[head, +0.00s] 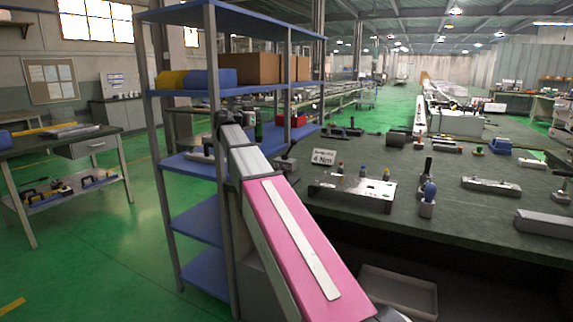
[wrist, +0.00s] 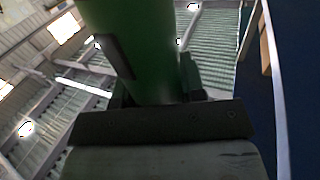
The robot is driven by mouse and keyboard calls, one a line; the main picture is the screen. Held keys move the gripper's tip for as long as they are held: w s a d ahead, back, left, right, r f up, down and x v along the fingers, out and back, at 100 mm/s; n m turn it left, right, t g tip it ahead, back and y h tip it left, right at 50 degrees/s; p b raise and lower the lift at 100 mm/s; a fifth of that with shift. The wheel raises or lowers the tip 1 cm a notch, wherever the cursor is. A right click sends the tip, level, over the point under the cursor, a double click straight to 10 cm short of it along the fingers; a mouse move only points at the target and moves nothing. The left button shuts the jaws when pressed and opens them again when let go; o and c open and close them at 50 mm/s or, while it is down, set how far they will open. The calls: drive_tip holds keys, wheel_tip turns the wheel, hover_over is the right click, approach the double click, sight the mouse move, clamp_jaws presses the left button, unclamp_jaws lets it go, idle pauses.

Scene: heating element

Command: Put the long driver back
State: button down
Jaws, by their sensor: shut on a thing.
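In the wrist view my gripper (wrist: 152,75) is shut on a thick green cylinder (wrist: 138,40), one dark finger on each side of it. It looks like a tool handle; its far end is out of the picture, so I cannot tell if it is the long driver. A grey metal rack (head: 350,191) on the workbench holds several small tools with coloured tops.
The blue shelving unit (head: 200,224) with grey posts stands close to my arm. Green floor is open at the left.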

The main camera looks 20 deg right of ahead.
drive_tip(key=s+d+f, duration=0.6)
drive_tip(key=d+f, duration=0.2)
drive_tip(key=f, duration=0.2)
drive_tip(key=shift+s+f, duration=0.2)
drive_tip(key=shift+s, duration=0.15)
drive_tip(key=shift+f, duration=0.1)
drive_tip(key=c, duration=0.7)
unclamp_jaws()
drive_tip(key=v, duration=1.2)
